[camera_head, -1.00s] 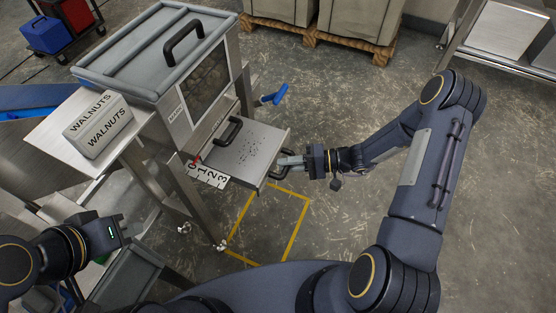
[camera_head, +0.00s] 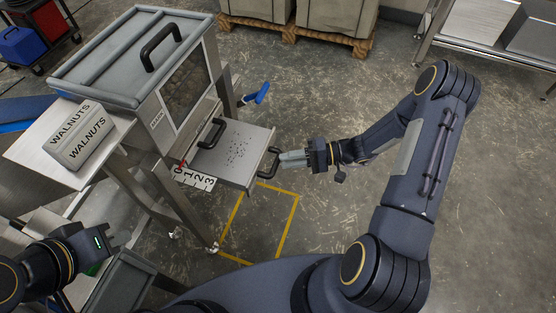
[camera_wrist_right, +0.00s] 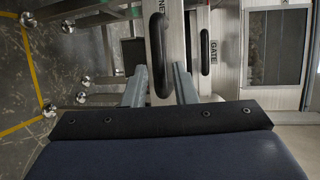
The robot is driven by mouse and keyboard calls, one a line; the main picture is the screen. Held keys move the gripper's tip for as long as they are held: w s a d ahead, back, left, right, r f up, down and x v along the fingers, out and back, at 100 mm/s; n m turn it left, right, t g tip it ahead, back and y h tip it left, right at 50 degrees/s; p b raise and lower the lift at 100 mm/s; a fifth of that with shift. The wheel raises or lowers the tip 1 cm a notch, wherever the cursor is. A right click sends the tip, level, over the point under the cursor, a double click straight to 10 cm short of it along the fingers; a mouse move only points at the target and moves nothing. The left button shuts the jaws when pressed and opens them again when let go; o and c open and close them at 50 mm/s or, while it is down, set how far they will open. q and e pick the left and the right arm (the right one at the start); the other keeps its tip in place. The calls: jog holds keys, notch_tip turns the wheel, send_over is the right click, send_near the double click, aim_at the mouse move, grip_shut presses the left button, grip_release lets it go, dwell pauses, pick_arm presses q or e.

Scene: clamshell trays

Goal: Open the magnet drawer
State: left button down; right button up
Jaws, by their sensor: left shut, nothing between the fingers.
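The magnet drawer (camera_head: 225,165) is a metal plate with dark specks, pulled out from the front of the grey machine. A scale strip (camera_head: 195,178) marked 0 to 3 runs along its side. The drawer's black front handle (camera_head: 270,164) faces my right gripper (camera_head: 284,160). In the right wrist view the open fingers (camera_wrist_right: 160,90) stand apart on both sides of the handle (camera_wrist_right: 160,55), with the handle just ahead of them, and they do not clamp it. My left gripper (camera_head: 112,240) is shut and empty at the lower left, away from the drawer.
The machine housing (camera_head: 135,60) has a lid handle and a dark window. A second black handle (camera_wrist_right: 206,50), by the word GATE, stands behind the drawer handle. A WALNUTS block (camera_head: 78,135) sits on the side shelf.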

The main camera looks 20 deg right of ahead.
jog(key=shift+v, duration=1.7)
notch_tip(320, 180, up, 9)
jog(key=s+n+g+h, duration=0.2)
jog(key=s+h, duration=0.1)
jog(key=s+r+t+h, duration=0.4)
jog(key=s+r+h, duration=0.5)
jog(key=s+r, duration=0.55)
notch_tip(320, 180, up, 19)
jog(key=s+p, duration=0.1)
jog(key=p, duration=2)
jog(key=shift+s+a, duration=0.25)
jog(key=shift+s, duration=0.15)
jog(key=shift+w+a, duration=0.1)
